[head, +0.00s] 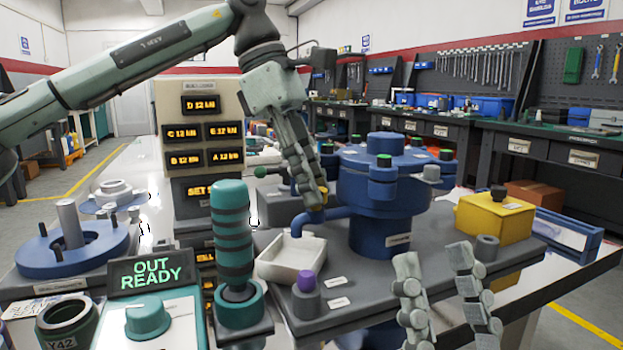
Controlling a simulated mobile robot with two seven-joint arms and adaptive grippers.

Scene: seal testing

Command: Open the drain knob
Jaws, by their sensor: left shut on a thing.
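The blue vessel (385,205) stands on a dark grey base plate, with a bent blue drain pipe (337,214) coming out of its left side. My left gripper (317,198) reaches down from above, its fingers closed at a small yellow drain knob (322,190) on the pipe. The fingers hide most of the knob, so its turn angle cannot be told. A white open tray (290,262) sits below the pipe's end. My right gripper (443,285) is at the lower right with its two fingers wide apart and nothing between them, in front of the plate.
A teal ribbed cylinder (232,235) stands upright left of the tray. A purple knob (305,281) is in front of the tray. A yellow box (494,219) is at the right. A console reading "OUT READY" (153,275) and a blue flanged disc (72,250) are left.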

